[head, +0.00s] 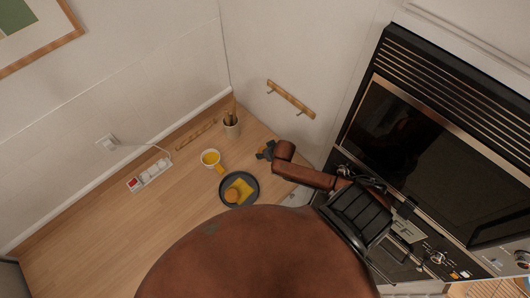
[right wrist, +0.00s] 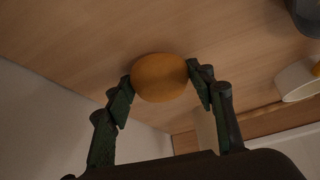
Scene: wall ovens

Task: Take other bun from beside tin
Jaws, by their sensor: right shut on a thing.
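An orange-brown round bun (right wrist: 160,77) sits between the fingertips of my right gripper (head: 265,152) in the right wrist view. The gripper is shut on it, one finger on each side, with wooden counter behind. The head view shows this gripper low over the counter, right of the mug; the bun there is hidden. A round dark tin (head: 225,199) on the counter holds another bun (head: 233,195) and a yellow piece (head: 245,190). The tin's edge also shows at the upper right of the right wrist view (right wrist: 307,14). My left gripper is not in view.
A white mug with yellow inside (head: 210,157) stands near the tin. A utensil holder (head: 231,127) stands at the back corner, a power strip (head: 150,173) lies at left. A wall oven (head: 440,160) is at right, a wooden rail (head: 291,99) on the wall.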

